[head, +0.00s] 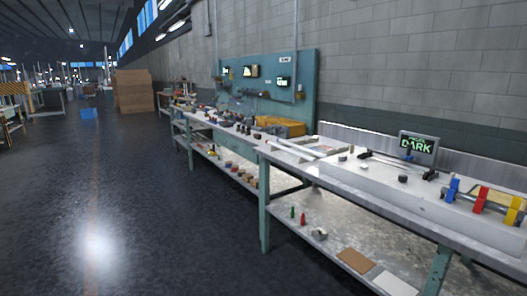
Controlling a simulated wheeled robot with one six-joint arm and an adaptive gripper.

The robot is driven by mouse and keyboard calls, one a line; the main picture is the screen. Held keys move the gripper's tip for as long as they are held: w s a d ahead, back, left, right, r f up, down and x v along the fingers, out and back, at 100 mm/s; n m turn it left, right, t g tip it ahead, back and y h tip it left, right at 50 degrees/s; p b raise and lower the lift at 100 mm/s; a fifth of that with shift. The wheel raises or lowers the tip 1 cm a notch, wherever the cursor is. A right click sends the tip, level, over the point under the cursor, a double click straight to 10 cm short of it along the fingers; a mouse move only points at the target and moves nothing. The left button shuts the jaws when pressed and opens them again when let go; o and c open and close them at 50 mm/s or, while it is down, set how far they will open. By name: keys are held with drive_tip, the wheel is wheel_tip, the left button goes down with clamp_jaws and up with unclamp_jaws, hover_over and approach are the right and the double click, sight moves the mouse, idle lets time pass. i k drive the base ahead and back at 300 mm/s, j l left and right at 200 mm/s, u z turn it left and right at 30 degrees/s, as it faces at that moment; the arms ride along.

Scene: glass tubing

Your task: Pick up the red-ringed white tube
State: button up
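A long white tube-like piece (292,147) lies on the workbench (345,187) near its middle, close to where the two benches meet. A red ring on it cannot be made out at this size. A rack at the right end of the bench holds a thin grey bar (466,198) with blue, red and yellow blocks on it. Dark thin rods (390,163) lie behind a pale raised slab. My gripper is not in view, so nothing shows of its state or of anything in it.
A small sign reading "DARK" (418,147) stands at the bench's back. The lower shelf (330,240) carries small green and red items and flat sheets. Another cluttered bench (205,118) continues leftward. Brown boxes (133,92) stand far off. The dark floor (110,200) at left is open.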

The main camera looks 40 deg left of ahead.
sight(301, 155)
drive_tip(key=i+j+u, duration=0.2)
drive_tip(key=j+u, duration=0.25)
drive_tip(key=i+j+u, duration=0.5)
drive_tip(key=i+j, duration=0.25)
drive_tip(key=i+j+u, duration=0.1)
drive_tip(key=i+j, duration=0.2)
drive_tip(key=i, duration=0.25)
drive_tip(key=i+j, duration=0.3)
drive_tip(key=i, duration=0.15)
drive_tip(key=u, duration=0.05)
